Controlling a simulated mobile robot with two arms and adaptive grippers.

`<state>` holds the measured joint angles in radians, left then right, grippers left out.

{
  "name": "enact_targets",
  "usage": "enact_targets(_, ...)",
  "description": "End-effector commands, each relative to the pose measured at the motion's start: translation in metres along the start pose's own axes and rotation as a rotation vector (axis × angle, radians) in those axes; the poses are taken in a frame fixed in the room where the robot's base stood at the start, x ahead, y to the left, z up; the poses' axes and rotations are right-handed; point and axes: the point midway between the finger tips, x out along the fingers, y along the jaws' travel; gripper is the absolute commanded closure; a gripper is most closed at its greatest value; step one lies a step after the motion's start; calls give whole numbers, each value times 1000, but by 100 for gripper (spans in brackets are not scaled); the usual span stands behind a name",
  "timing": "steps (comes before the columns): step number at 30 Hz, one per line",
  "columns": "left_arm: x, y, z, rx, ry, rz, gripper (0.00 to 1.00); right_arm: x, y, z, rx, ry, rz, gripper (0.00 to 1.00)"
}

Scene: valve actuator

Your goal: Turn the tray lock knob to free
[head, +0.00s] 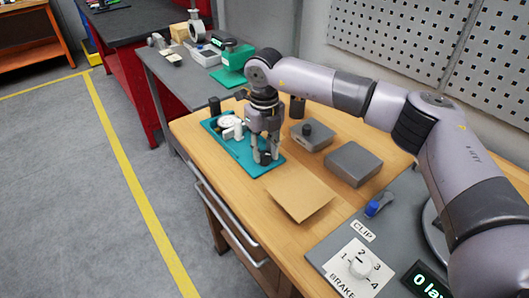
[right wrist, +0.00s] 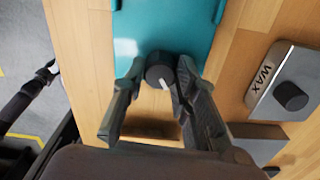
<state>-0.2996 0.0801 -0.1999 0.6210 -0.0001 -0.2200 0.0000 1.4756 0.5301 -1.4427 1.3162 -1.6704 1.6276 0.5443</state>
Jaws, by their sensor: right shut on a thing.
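The teal tray (head: 240,156) lies on the wooden workbench, with a white and grey part (head: 231,125) at its far end. The dark round lock knob (right wrist: 159,70) is at the tray's near end. Its white pointer line aims down and slightly right in the right wrist view. My right gripper (head: 265,155) points down over this end of the tray. Its two fingers are shut on the knob, one on each side, as the right wrist view also shows (right wrist: 158,85). In the head view the fingers partly hide the knob. My left gripper does not show.
A grey box marked WAX (right wrist: 266,88) with a black knob and a plain grey box (head: 353,163) stand right of the tray. A brown flat sheet (head: 299,199) lies in front. A CLIP and BRAKE dial panel (head: 357,270) is nearer. A green device (head: 235,62) stands behind.

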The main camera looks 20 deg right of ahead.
Motion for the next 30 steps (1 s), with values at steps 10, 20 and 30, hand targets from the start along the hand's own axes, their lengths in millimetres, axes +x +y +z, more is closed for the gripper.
enact_targets(10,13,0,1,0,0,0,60,0,1,1,-329,-4,1,100)
enact_targets(20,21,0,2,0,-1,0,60,0,1,0,-631,-2,0,100)
enact_targets(30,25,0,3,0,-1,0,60,-1,1,0,-852,-3,0,100)
